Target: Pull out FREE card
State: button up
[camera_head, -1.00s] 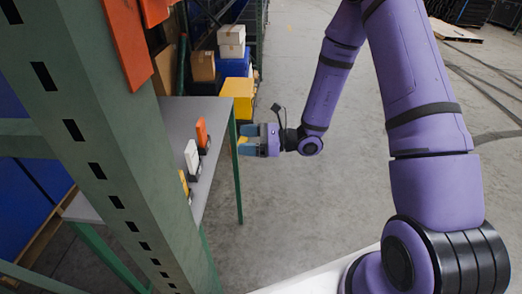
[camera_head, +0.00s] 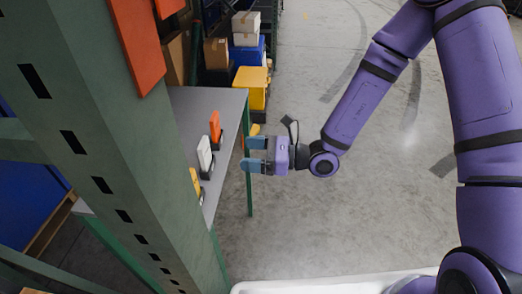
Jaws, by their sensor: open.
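Three upright cards stand in a row in dark holders on a grey tabletop (camera_head: 205,103): an orange card (camera_head: 215,127), a white card (camera_head: 204,153) and a yellow card (camera_head: 195,181). No lettering is readable, so I cannot tell which is the FREE card. The yellow one is partly hidden by the green post. My gripper (camera_head: 247,155) has blue fingers, spread apart and pointing left toward the row. It appears just right of the table's edge, nearest in the picture to the white and orange cards, and touches none of them.
A green perforated post (camera_head: 85,140) fills the left foreground, with orange panels (camera_head: 135,45) above. A green table leg (camera_head: 250,190) stands beside my fingers. Yellow (camera_head: 252,80) and blue totes and boxes stand behind. A small yellow piece shows by my upper finger. Floor to the right is clear.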

aim_at(207, 150)
jog(key=a, duration=0.4)
jog(key=w+a, duration=0.1)
jog(key=a, duration=0.3)
jog(key=w+a, duration=0.1)
jog(key=a, duration=0.3)
jog(key=shift+a, duration=0.15)
jog(key=c, duration=0.8)
jog(key=shift+r, duration=2.5)
jog(key=shift+c, duration=0.2)
jog(key=s+d, duration=0.1)
jog(key=d, duration=0.9)
jog(key=shift+s, duration=0.3)
jog(key=shift+w, duration=0.1)
